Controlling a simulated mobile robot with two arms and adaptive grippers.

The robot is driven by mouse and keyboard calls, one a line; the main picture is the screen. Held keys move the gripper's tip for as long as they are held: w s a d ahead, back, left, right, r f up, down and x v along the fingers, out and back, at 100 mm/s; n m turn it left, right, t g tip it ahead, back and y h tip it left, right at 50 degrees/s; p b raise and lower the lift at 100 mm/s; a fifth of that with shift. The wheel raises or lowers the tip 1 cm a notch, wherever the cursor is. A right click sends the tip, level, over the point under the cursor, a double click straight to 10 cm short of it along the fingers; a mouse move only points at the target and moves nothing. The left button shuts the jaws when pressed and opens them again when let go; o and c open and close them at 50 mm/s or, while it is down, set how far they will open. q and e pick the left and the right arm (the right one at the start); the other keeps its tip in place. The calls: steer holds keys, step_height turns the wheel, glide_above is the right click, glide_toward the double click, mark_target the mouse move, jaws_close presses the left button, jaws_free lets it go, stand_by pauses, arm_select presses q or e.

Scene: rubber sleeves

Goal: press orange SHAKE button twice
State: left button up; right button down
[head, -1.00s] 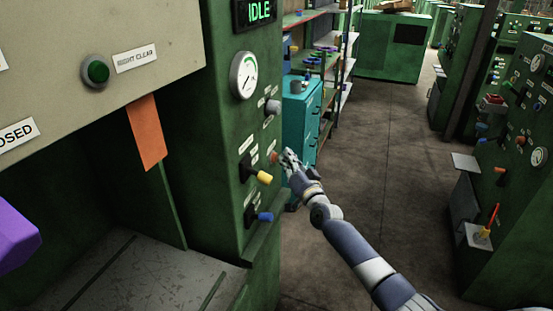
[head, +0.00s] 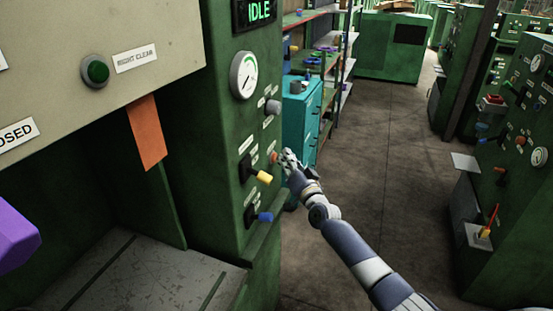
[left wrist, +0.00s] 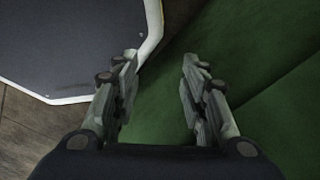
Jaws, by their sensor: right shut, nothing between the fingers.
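The orange button (head: 273,157) is a small round knob on the side panel of the green machine, above the yellow-tipped lever. The label by it is too small to read. My right gripper (head: 285,158) is shut and empty, with its tips just right of the button. I cannot tell whether they touch it. My left gripper (left wrist: 158,82) shows only in the left wrist view, open with nothing between its fingers, over a green surface.
The panel holds an IDLE display (head: 259,11), a gauge (head: 243,75), a grey knob (head: 272,107), a yellow-tipped lever (head: 264,177) and a blue-tipped lever (head: 265,217). A teal cabinet (head: 301,120) stands behind my right gripper. The aisle floor (head: 375,150) is clear.

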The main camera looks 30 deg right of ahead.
steer(key=shift+s+d, duration=0.4)
steer(key=shift+s, duration=0.1)
steer(key=s+d, duration=0.3)
steer(key=shift+s+d, duration=0.1)
steer(key=shift+s, duration=0.3)
steer(key=shift+f, duration=0.15)
stand_by(0.7)
